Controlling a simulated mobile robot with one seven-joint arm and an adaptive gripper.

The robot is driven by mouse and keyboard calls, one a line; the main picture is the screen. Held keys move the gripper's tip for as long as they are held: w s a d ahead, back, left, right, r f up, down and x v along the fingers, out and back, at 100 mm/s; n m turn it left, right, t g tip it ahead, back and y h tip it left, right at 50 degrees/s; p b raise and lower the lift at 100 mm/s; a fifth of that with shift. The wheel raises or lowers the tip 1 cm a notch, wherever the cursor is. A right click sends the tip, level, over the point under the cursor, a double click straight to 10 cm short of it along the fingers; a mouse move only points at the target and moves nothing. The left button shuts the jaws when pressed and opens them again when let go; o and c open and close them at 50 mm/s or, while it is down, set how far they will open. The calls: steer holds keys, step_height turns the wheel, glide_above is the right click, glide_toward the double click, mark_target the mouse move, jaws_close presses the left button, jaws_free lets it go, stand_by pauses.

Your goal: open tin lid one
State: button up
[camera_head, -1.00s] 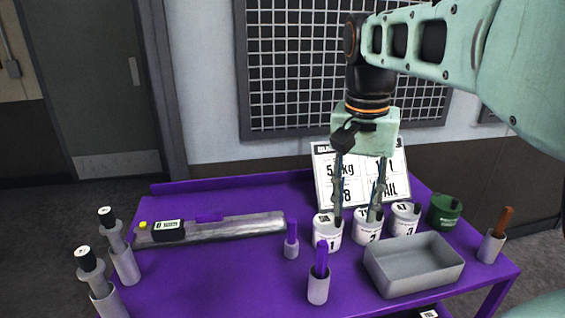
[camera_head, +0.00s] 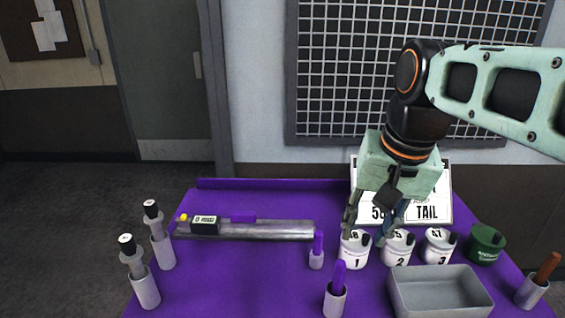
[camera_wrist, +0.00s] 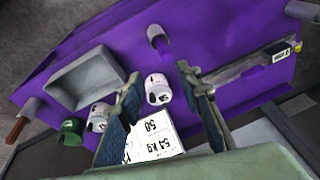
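Tin one (camera_head: 354,252) is a white can marked 1, with a dark tab at its top; it stands on the purple table (camera_head: 250,280). My gripper (camera_head: 366,238) points down at it, fingers apart. In the head view the fingertips are near its top and partly cover it. In the wrist view tin one (camera_wrist: 158,90) shows in the gap between the open fingers (camera_wrist: 162,80), with nothing gripped. Its lid appears to be on. I cannot tell whether a finger touches it.
White tins two (camera_head: 398,250) and three (camera_head: 438,247) and a green tin (camera_head: 486,244) stand to the right. A grey tray (camera_head: 440,292) lies in front. A sign board (camera_head: 432,212) stands behind. Holders with purple handles (camera_head: 336,298) stand in front and left. A metal bar (camera_head: 270,230) lies left.

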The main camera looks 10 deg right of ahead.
steer(key=shift+s+a+r, duration=0.1)
steer(key=shift+s+a, duration=0.05)
stand_by(0.4)
